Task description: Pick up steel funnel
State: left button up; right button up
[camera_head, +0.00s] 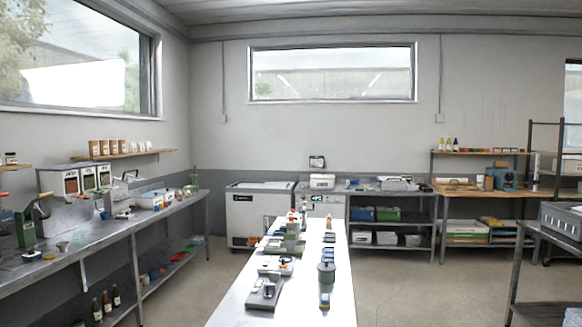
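A small grey, cone-like item (63,246) stands on the near part of the left steel bench (150,221). It could be the steel funnel, but it is too small to tell for sure. A small pale green cup-like item (80,236) is just right of it. Neither of my grippers shows in the head view.
A green hand press (27,230) stands left of the cone-like item. Bare floor (185,290) separates bench and table.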

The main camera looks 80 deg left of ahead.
aim_at(63, 246)
jog(key=u, duration=4)
